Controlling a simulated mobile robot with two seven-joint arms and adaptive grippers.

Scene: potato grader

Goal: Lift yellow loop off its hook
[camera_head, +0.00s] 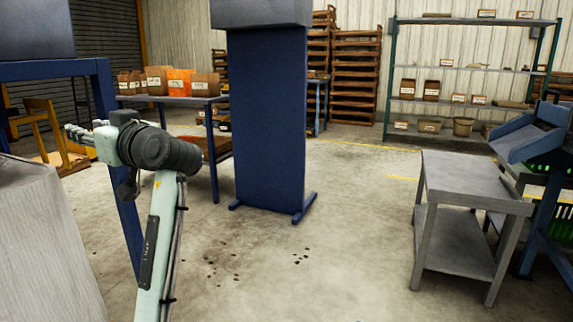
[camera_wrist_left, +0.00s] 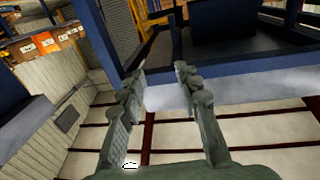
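I cannot make out a yellow loop or its hook in either view. My left gripper (camera_head: 80,135) is at the left of the head view, pointing left, in front of a blue frame. In the left wrist view the two fingers of the left gripper (camera_wrist_left: 161,72) stand apart with nothing between them. Beyond the fingertips is a blue beam (camera_wrist_left: 235,92) with a dark space above it. My right gripper is in neither view.
A blue frame (camera_head: 104,95) stands close to my left arm. A tall blue panel (camera_head: 272,120) stands ahead on feet. A grey two-level table (camera_head: 475,180) is at the right, and shelves (camera_head: 470,70) stand behind.

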